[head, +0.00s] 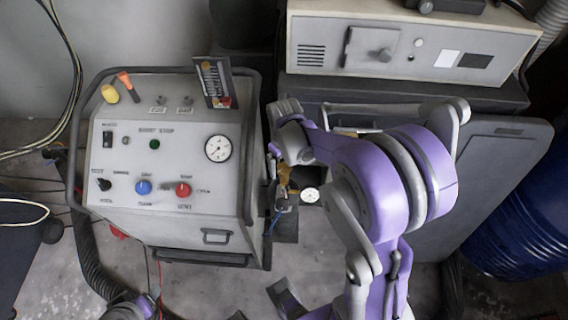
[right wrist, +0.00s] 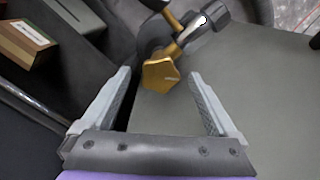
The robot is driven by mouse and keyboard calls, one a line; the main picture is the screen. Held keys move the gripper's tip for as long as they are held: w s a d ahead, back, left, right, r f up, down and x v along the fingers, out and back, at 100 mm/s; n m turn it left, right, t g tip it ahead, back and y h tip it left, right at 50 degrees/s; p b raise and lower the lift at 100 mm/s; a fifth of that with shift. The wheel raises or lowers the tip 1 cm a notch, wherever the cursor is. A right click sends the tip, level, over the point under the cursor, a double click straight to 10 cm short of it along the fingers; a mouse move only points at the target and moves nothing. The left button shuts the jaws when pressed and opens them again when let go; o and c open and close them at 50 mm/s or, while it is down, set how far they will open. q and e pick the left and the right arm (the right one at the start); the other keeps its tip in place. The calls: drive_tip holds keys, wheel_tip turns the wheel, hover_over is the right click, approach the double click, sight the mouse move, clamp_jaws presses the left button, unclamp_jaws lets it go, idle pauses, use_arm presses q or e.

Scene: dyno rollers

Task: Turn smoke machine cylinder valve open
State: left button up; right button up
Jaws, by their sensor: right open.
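The smoke machine (head: 172,140) is a grey box with a sloped control panel. A brass valve fitting (head: 284,178) with a small round gauge (head: 310,195) is beside its right side, partly hidden by my right arm. In the right wrist view, a golden hexagonal valve knob (right wrist: 160,76) on a dark and brass fitting lies between and just past the fingertips. My right gripper (right wrist: 160,85) is open, with a finger on either side of the knob and no visible contact. My left gripper cannot be made out clearly at the bottom edge of the head view.
A grey cabinet unit (head: 405,48) stands behind on a dark stand. A large flat grey panel (head: 470,180) leans at the right beside a blue drum (head: 525,215). A black hose (head: 90,255) and loose cables lie at the left. A wooden block (right wrist: 25,45) shows at the wrist view's upper left.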

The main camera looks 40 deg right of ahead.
drive_tip(key=c, duration=1.4)
drive_tip(key=shift+o, duration=0.2)
drive_tip(key=shift+n, duration=0.3)
drive_tip(key=n, duration=0.4)
drive_tip(key=shift+b, duration=0.35)
drive_tip(key=shift+n, duration=2.4)
drive_tip(key=o, duration=1.4)
drive_tip(key=shift+c, duration=0.2)
